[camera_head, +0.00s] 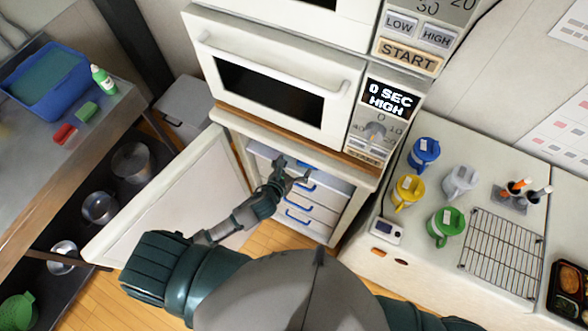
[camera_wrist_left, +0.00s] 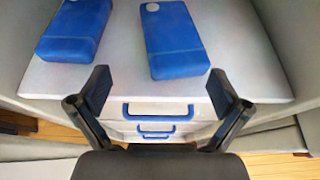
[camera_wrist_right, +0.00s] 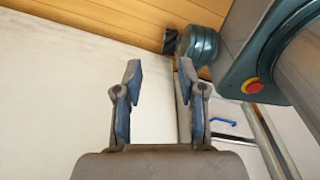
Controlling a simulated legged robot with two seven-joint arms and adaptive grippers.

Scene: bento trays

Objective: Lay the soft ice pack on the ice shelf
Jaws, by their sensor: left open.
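Two blue packs lie flat and side by side on a pale shelf (camera_wrist_left: 120,75) inside the open cabinet. In the left wrist view one is the left pack (camera_wrist_left: 75,30) and the other the middle pack (camera_wrist_left: 173,45), each with a round white spot. I cannot tell which, if either, is the soft ice pack. My left gripper (camera_head: 295,170) reaches into the cabinet. It is open and empty, with its fingers at the shelf's front edge and the middle pack ahead between them. My right gripper (camera_wrist_right: 160,67) is open and empty beside a pale panel.
Drawers with blue handles (camera_head: 298,212) sit below the shelf. The cabinet door (camera_head: 165,200) stands open at left, and a microwave (camera_head: 275,80) is above. The right counter (camera_head: 400,260) holds several mugs and a wire rack (camera_head: 502,252).

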